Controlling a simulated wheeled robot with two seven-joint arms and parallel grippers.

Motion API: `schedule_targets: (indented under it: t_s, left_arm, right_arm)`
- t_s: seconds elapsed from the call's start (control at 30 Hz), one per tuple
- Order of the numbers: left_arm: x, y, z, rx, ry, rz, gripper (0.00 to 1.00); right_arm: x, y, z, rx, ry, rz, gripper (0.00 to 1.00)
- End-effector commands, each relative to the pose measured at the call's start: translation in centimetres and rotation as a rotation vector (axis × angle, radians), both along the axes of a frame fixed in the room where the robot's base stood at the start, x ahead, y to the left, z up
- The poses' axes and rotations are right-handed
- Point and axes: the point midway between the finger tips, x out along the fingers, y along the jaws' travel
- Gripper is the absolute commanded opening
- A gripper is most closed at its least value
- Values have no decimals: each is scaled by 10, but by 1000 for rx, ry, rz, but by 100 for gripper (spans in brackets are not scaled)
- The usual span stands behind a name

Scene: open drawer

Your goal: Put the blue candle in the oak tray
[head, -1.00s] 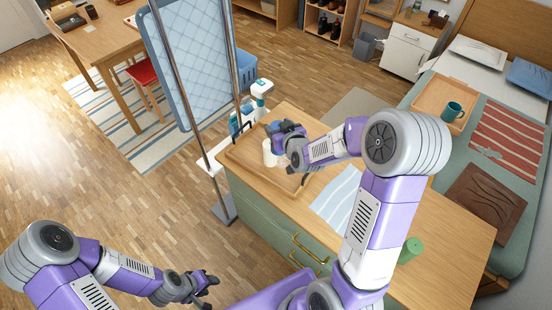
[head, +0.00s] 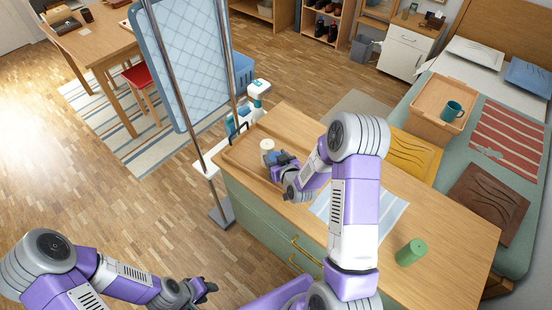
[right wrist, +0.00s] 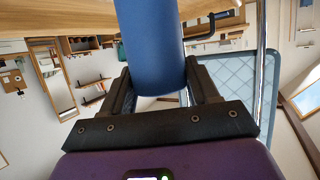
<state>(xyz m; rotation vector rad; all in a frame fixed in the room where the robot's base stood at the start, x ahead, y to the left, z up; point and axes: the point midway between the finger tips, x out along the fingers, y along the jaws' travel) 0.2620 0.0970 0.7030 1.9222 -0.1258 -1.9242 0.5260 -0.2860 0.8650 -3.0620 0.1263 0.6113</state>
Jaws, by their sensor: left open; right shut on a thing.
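A blue candle (right wrist: 150,45) is between the fingers of my right gripper (right wrist: 160,88) in the right wrist view. In the head view my right gripper (head: 276,160) is over the oak tray, and it hides most of the candle. I cannot tell whether the candle touches the tray floor. The oak tray (head: 236,166) lies at the left end of the wooden dresser top. A cream candle (head: 267,145) stands in it, just behind the gripper. My left gripper (head: 204,289) is open and empty, low over the floor in front of the dresser.
A green candle (head: 410,252) stands on the dresser top (head: 455,240). A striped cloth (head: 385,209) lies mid-top, partly under my right arm.

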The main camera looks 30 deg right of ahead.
Motion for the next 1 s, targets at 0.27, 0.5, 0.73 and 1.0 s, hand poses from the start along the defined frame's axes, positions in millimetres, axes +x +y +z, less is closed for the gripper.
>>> schedule_targets:
  t_s: [0.27, 0.5, 0.73, 1.0]
  left_arm:
    - [0, 0, -4, 0, 0, 0, 43]
    - [0, 0, -3, 0, 0, 0, 43]
    - [0, 0, -3, 0, 0, 0, 43]
    - [0, 0, 3, 0, 0, 0, 43]
  right_arm:
    - [1, 0, -1, -1, -3, 1, 0]
    - [0, 0, -1, -1, 0, 1, 85]
    - [0, 0, -1, -1, -1, 1, 85]
    - [-20, 1, 11, 0, 1, 0, 85]
